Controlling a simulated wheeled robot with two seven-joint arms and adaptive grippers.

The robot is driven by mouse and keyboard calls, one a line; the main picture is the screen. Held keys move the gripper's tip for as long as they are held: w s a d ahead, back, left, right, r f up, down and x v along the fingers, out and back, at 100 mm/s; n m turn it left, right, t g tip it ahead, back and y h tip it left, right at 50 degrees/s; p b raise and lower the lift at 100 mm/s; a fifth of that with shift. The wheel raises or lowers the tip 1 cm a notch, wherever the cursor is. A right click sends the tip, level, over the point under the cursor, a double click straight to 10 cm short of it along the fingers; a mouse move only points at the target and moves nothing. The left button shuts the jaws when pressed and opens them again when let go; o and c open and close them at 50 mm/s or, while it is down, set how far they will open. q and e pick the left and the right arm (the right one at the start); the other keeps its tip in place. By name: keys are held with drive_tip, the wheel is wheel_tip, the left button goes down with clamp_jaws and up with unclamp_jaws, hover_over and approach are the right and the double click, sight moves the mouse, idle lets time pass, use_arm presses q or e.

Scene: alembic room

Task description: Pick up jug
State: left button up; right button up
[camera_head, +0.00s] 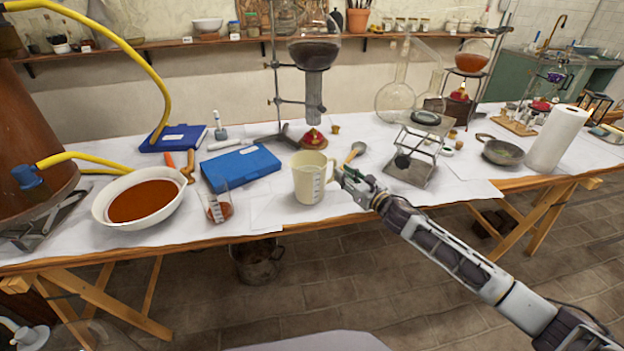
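The cream jug (309,182) stands upright near the front edge of the white-covered table, with measuring marks on its side. Its handle is on the right side, facing my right gripper. My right gripper (347,180) comes in from the right, at the jug's handle. The fingertips overlap the handle in the picture. I cannot tell whether they touch it or whether the fingers are open or shut around it. My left gripper is not in view.
Left of the jug are a glass beaker (217,208), a blue box (240,167) and a white bowl (142,200) of red-brown powder. A wooden spoon (355,152) and a metal stand (408,170) are close on the right. A flask apparatus (314,58) rises behind.

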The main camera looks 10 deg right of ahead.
drive_tip(key=shift+w+a+f, duration=0.1)
drive_tip(key=shift+w+a, duration=0.15)
drive_tip(key=shift+w, duration=0.35)
drive_tip(key=shift+w+a+f, duration=0.1)
drive_tip(key=shift+w+a, duration=0.2)
drive_tip(key=shift+w, duration=0.25)
drive_tip(key=shift+x, duration=0.85)
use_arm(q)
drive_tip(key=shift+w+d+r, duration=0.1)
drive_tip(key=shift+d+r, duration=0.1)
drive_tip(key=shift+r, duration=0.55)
use_arm(e)
drive_tip(key=shift+w+a, duration=0.2)
drive_tip(key=shift+w, duration=0.25)
drive_tip(key=shift+c, duration=0.5)
clamp_jaws()
